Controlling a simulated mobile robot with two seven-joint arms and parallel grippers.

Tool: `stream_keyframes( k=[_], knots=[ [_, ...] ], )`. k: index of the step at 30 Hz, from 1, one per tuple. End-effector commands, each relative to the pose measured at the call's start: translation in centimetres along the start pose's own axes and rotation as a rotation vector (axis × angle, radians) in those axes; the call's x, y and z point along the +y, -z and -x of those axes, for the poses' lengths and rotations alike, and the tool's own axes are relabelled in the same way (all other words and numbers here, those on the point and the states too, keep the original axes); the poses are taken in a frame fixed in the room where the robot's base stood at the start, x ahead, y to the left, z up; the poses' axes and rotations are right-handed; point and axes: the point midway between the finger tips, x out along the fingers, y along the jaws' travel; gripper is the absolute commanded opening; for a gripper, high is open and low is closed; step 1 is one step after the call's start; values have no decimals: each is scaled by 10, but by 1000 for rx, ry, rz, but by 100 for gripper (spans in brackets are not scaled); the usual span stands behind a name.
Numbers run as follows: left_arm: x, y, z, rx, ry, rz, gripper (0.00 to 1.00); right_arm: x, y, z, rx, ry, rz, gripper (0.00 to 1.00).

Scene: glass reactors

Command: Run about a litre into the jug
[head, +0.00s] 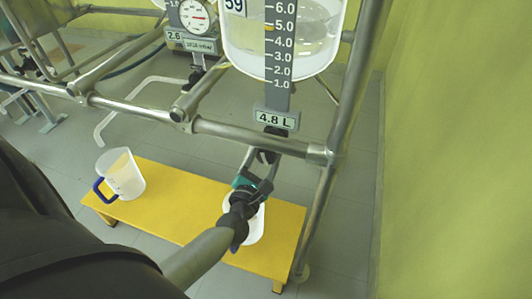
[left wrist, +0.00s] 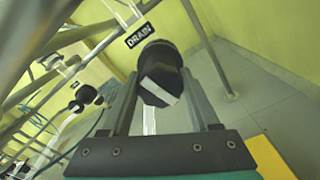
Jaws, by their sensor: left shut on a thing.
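A glass vessel (head: 285,50) with a level scale stands on a metal frame in the head view, its display (head: 276,120) reading 4.8 L. My left gripper (head: 258,180) is under it, shut on the black drain valve handle (left wrist: 160,68), which sits between both fingers in the left wrist view. A label (left wrist: 140,36) there reads DRAIN. A pale vertical strip shows below the handle; I cannot tell whether it is liquid. A whitish jug (head: 256,226) stands on the yellow bench under the drain, mostly hidden by my gripper and arm. My right gripper is not in view.
A second clear jug (head: 123,174) with a blue handle stands at the left of the yellow bench (head: 180,205). Metal frame tubes (head: 245,133) surround the drain area. A round gauge (head: 195,17) with a display is at the upper left. A green wall is at right.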

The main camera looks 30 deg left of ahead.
Motion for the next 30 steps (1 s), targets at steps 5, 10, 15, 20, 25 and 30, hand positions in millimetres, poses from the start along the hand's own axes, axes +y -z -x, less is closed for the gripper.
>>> stream_keyframes(
  k=[5, 10, 15, 20, 25, 30],
  knots=[
    [0, -1, 0, 2, 0, -153, 6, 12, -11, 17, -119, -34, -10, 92],
    [0, -1, 0, 2, 0, -317, 6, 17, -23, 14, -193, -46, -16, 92],
    [0, -1, 0, 3, 1, -479, 6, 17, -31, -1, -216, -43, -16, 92],
    [0, -1, 0, 2, 1, -631, 6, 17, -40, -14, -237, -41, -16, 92],
    [0, 0, 0, 3, 1, -793, 6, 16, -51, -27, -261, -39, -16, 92],
    [0, 0, 0, 3, 1, -953, 6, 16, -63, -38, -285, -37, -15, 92]
  ],
)
